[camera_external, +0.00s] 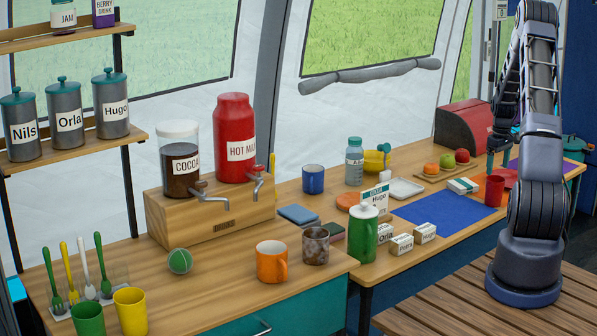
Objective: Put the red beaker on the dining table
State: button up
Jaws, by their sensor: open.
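The red beaker (494,190) stands upright near the right end of the long wooden table with the mats (398,249), which looks like the dining table. It is beside the blue mat's right end, just left of my arm. My gripper (492,162) hangs at the end of my folded arm, above and behind the beaker in the picture. It is open, apart from the beaker as far as I can see. Its fingertips are small and dark, so their exact place is hard to tell. No object shows in it.
A blue mat (445,212), a green pot (363,234), small name blocks (401,244) and a fruit board (428,176) crowd this table. A red bread box (462,128) stands behind. The left counter (210,306) holds dispensers and mugs. A slatted surface (440,318) lies in front.

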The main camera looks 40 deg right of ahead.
jog(key=w+a+r, duration=0.2)
jog(key=a+r, duration=0.5)
jog(key=r, duration=0.2)
jog(key=w+a+r, duration=0.2)
jog(key=a+r, duration=0.5)
jog(key=r, duration=0.2)
jog(key=s+a+r+t+h, duration=0.1)
jog(key=s+a+r, duration=0.1)
jog(key=a+r, duration=0.55)
jog(key=s+a+r+t, duration=0.15)
jog(key=a+r, duration=0.25)
jog(key=a, duration=0.7)
jog(key=s+a+r, duration=0.3)
jog(key=s+a, duration=0.2)
jog(key=a, duration=0.2)
jog(key=s+a+r, duration=0.3)
jog(key=s+a, duration=0.2)
jog(key=a, duration=0.2)
jog(key=s+a+t+y, duration=0.1)
jog(key=s+a+t, duration=0.1)
jog(key=s+a, duration=0.8)
jog(key=s, duration=0.4)
jog(key=shift+s+a+f, duration=0.3)
jog(key=shift+f, duration=0.1)
